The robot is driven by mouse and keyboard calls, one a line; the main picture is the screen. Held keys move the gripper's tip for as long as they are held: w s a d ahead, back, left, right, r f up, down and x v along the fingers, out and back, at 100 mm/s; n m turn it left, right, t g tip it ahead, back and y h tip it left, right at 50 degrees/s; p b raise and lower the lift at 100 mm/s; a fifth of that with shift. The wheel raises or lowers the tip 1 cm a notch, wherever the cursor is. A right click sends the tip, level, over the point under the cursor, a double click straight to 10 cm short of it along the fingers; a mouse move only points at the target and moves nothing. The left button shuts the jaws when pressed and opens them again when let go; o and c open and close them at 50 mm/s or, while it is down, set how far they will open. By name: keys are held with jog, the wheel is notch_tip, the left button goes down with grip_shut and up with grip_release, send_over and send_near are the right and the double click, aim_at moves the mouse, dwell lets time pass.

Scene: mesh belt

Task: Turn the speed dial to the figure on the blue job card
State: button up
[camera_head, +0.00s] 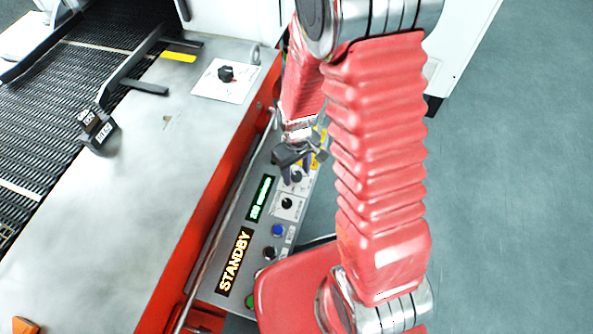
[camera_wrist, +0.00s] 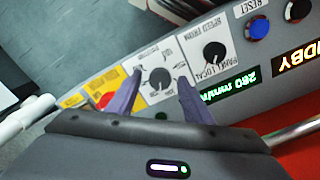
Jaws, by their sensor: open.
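My gripper (camera_head: 302,161) is open over the upper end of the control panel (camera_head: 222,288). In the wrist view my gripper (camera_wrist: 160,78) has its two purple fingers apart, one on each side of a black dial (camera_wrist: 159,77) on a white plate. I cannot tell whether they touch it. In the head view this dial (camera_head: 296,176) is partly hidden by the gripper. A second black knob (camera_wrist: 214,52), marked "PANEL" and "LOCAL", sits beside it. A green readout (camera_wrist: 232,86) shows a figure in mm/min, hard to read exactly. I see no blue job card.
An amber display (camera_head: 235,262) reads STANDBY. A blue reset button (camera_head: 278,230), a black button (camera_head: 269,252) and a red button (camera_wrist: 105,99) are on the panel. Another dial (camera_head: 226,74) sits on the bench by the mesh belt (camera_head: 40,110). Dark labelled blocks (camera_head: 97,130) stand there.

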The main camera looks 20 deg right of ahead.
jog(key=shift+f, duration=0.1)
jog(key=shift+c, duration=0.3)
jog(key=c, duration=1)
jog(key=shift+m, duration=0.4)
jog(key=m, duration=1.2)
jog(key=o, duration=1.1)
jog(key=shift+c, duration=0.2)
